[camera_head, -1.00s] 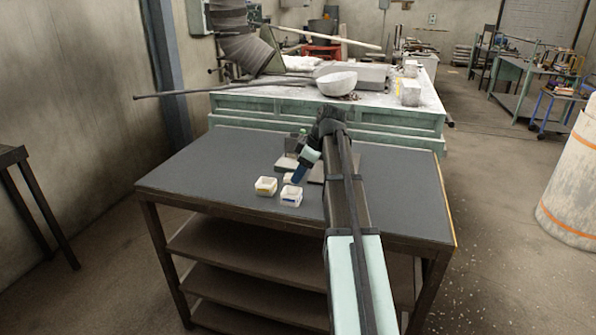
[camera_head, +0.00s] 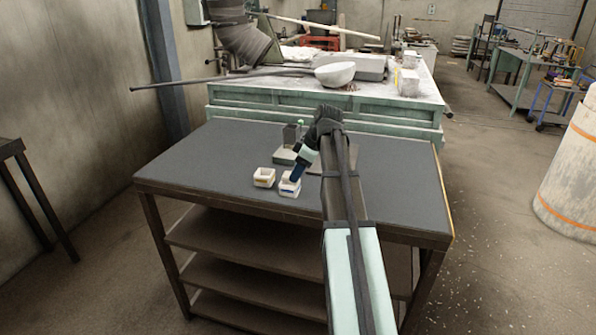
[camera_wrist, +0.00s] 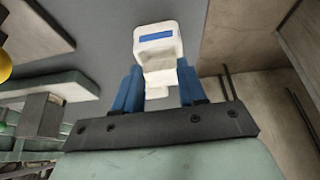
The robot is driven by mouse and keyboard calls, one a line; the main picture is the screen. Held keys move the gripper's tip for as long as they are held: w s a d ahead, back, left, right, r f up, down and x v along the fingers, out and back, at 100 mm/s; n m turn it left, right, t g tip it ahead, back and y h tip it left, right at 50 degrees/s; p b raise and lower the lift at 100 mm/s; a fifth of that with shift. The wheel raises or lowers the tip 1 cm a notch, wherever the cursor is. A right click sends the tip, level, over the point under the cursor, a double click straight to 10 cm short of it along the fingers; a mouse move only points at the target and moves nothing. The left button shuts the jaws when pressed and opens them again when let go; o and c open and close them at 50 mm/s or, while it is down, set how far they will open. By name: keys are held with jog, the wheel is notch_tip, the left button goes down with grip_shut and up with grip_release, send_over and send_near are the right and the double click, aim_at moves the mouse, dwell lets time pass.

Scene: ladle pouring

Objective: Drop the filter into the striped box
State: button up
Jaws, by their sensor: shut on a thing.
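My gripper (camera_head: 295,178) has blue fingers, which also show in the wrist view (camera_wrist: 158,88). It is shut on a small white piece (camera_wrist: 158,78), which seems to be the filter; the fingers hide much of it. The white open box with a blue stripe (camera_head: 288,190) stands on the dark table, directly at the fingertips. In the wrist view this box (camera_wrist: 156,38) lies just beyond the held piece. I cannot tell whether the piece is inside the box or only over its opening. A second small white box (camera_head: 264,177) stands just to the left.
A stand with an upright grey block and a green-topped part (camera_head: 290,140) is behind the boxes. The dark table (camera_head: 210,165) is clear at left and front.

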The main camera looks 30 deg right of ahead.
jog(key=shift+f, duration=0.35)
dwell(0.9)
jog(key=o, duration=1.3)
jog(key=shift+r, duration=0.1)
notch_tip(320, 180, up, 6)
jog(key=shift+f, duration=0.1)
dwell(0.5)
